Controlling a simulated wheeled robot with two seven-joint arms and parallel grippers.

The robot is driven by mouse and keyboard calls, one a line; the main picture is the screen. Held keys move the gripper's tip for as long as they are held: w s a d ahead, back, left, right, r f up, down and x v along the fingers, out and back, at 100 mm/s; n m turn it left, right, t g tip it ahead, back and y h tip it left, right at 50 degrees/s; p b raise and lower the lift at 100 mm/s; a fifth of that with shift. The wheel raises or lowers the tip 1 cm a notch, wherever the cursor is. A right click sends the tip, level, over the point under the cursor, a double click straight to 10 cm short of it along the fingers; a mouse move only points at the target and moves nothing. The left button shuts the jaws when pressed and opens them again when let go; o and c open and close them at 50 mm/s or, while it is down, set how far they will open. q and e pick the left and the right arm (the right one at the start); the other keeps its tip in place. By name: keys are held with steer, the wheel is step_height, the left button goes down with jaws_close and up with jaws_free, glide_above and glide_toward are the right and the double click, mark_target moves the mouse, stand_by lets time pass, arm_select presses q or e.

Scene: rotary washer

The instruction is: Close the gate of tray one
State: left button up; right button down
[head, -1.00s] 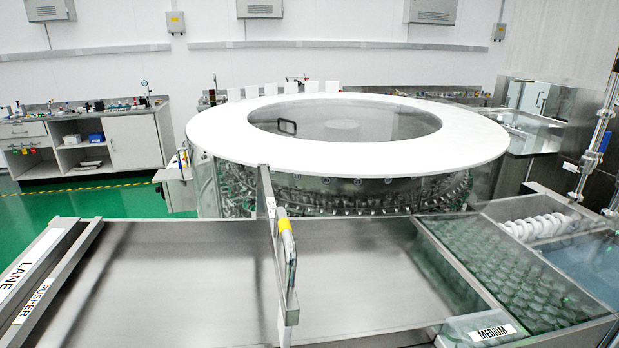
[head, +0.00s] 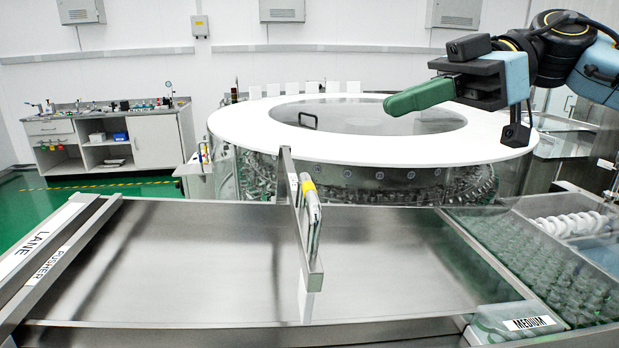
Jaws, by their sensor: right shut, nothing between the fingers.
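A wide flat steel tray (head: 190,260) fills the lower middle of the head view. A narrow upright metal bar, which looks like the gate (head: 292,200), runs from the tray's far edge toward its near edge. A steel handle (head: 312,218) with a yellow band is on its right side. My right gripper (head: 392,103) has green fingers that are shut and empty. It appears in front of the white ring, up and to the right of the handle, and apart from it. My left gripper is not in view.
The round washer with its white ring top (head: 250,135) stands behind the tray. Right of the tray is a bin of green vials (head: 520,255) with a MEDIUM label (head: 528,323). LANE and PUSHER rails (head: 65,255) border the left. The tray surface is bare.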

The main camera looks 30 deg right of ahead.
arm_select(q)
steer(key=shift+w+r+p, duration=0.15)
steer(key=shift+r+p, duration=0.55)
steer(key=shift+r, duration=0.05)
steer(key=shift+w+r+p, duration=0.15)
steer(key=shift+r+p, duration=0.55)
arm_select(e)
steer(key=w+a+f, duration=0.3)
steer(key=a+f, duration=0.4)
steer(key=a, duration=0.1)
steer(key=shift+w, duration=0.4)
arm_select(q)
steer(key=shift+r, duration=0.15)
arm_select(e)
steer(key=shift+a, duration=0.1)
